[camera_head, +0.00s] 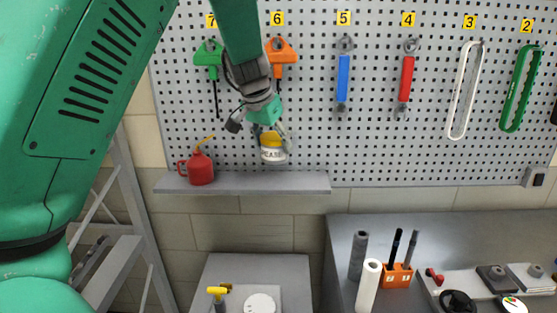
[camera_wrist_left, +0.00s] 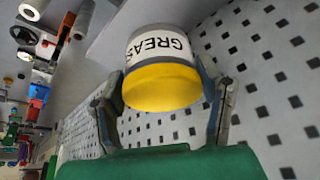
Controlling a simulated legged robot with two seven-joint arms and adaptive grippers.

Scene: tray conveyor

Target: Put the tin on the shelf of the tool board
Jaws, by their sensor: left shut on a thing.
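The tin (camera_head: 273,154) is a white can with a yellow lid and a "GREASE" label. My left gripper (camera_head: 269,134) comes down from above and is shut on it. In the left wrist view, the two fingers (camera_wrist_left: 163,92) press the tin (camera_wrist_left: 158,48) from both sides near its yellow lid. The grey shelf (camera_head: 250,184) runs along the bottom left of the tool board (camera_head: 380,150). In the head view the tin appears just above the shelf, right of its middle; I cannot tell whether it touches. My right gripper is not in view.
A red oil can (camera_head: 201,169) stands at the shelf's left end. A green tool (camera_head: 208,57) and an orange tool (camera_head: 282,52) hang above. Below right, a grey workbench (camera_head: 450,225) holds a white roll (camera_head: 368,287) and an orange holder (camera_head: 397,276). The shelf's right end is bare.

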